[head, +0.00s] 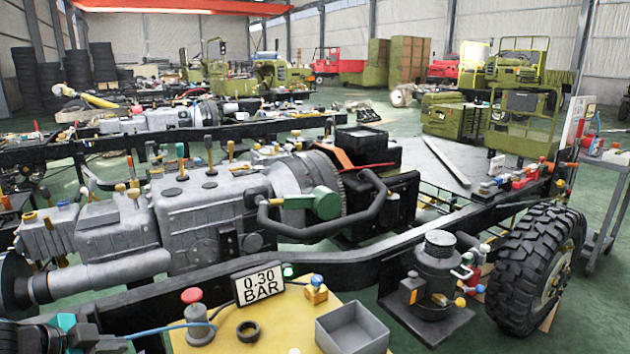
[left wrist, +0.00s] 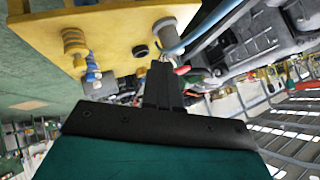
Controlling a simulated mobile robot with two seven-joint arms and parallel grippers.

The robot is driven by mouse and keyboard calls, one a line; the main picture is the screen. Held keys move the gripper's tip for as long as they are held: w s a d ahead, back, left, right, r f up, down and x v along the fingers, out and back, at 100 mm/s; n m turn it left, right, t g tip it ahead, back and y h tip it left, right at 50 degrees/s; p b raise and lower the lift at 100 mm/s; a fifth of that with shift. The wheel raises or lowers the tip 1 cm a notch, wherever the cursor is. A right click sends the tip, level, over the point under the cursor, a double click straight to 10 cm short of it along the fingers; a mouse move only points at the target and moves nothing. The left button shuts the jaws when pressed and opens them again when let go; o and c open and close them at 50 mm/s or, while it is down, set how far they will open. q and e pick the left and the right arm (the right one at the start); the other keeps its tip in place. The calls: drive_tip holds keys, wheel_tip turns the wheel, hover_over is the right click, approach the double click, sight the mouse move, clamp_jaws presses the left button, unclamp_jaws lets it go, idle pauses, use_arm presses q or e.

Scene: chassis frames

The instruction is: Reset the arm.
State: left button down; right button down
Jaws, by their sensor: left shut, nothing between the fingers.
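My left gripper (head: 88,338) is low at the left edge of the head view, by the left side of the yellow bench. It also shows in the left wrist view (left wrist: 163,72), where its dark fingers are together with nothing between them. The fingers point toward the yellow bench top, near a grey cylinder (left wrist: 180,14) with a blue hose. In the head view only a dark and teal part of this arm shows; the rest is out of frame. My right gripper is in neither view.
The yellow bench (head: 250,328) carries a red-button post (head: 197,318), a 0.30 BAR display (head: 259,284), a black ring (head: 248,331) and a grey open box (head: 352,330). Behind it is a chassis with an engine (head: 210,215). A tyre (head: 537,268) stands at the right.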

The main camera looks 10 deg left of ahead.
use_arm(q)
drive_tip(key=s+d+f+n+t+p, duration=0.1)
drive_tip(key=s+d+f+n, duration=0.3)
drive_tip(key=s+d+f, duration=0.55)
drive_tip(key=s+d+f+n, duration=0.1)
drive_tip(key=d+f+n, duration=0.1)
drive_tip(key=d, duration=0.5)
drive_tip(key=s+d+f+n, duration=0.1)
drive_tip(key=s+d+f, duration=0.1)
drive_tip(key=d, duration=0.6)
drive_tip(key=shift+f+n+t+p, duration=0.2)
drive_tip(key=shift+n+t+p, duration=0.2)
drive_tip(key=shift+p, duration=0.05)
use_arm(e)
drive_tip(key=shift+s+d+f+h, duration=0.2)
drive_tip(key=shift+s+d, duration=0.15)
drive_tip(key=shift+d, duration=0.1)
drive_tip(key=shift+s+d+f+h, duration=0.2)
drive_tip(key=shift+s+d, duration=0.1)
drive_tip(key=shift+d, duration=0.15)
use_arm(q)
drive_tip(key=shift+w, duration=0.1)
drive_tip(key=shift+f, duration=0.1)
